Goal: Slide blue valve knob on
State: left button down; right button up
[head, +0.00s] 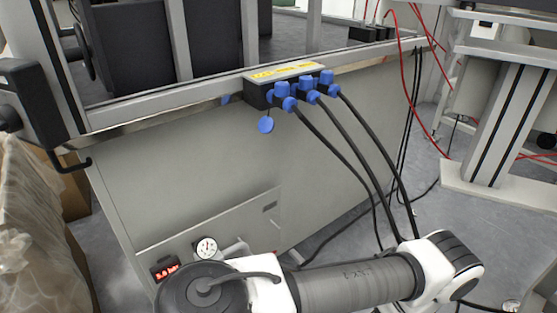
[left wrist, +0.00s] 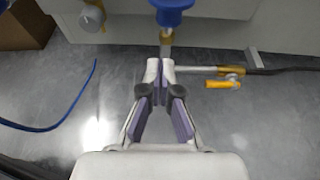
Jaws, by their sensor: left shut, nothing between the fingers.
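In the left wrist view a blue knob (left wrist: 172,12) is at the top centre, cut off by the picture edge. A pale metal stem (left wrist: 167,38) shows below it. My left gripper (left wrist: 160,66) is shut and empty, its fingertips together just below the stem. I cannot tell whether the tips touch the stem. To the right of the fingertips a brass fitting with a yellow lever (left wrist: 224,83) sits on a horizontal pipe. I cannot make out this knob or my left fingertips in the head view. My right gripper is in neither view.
In the head view a black block (head: 259,94) with blue connectors and dark cables sits on the frame rail. In the left wrist view a blue hose (left wrist: 77,98) lies left, with bare grey floor (left wrist: 100,75) nearby.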

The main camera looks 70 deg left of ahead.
pick_arm(q)
jog(key=shift+p+v, duration=0.5)
jog(key=shift+v, duration=1.4)
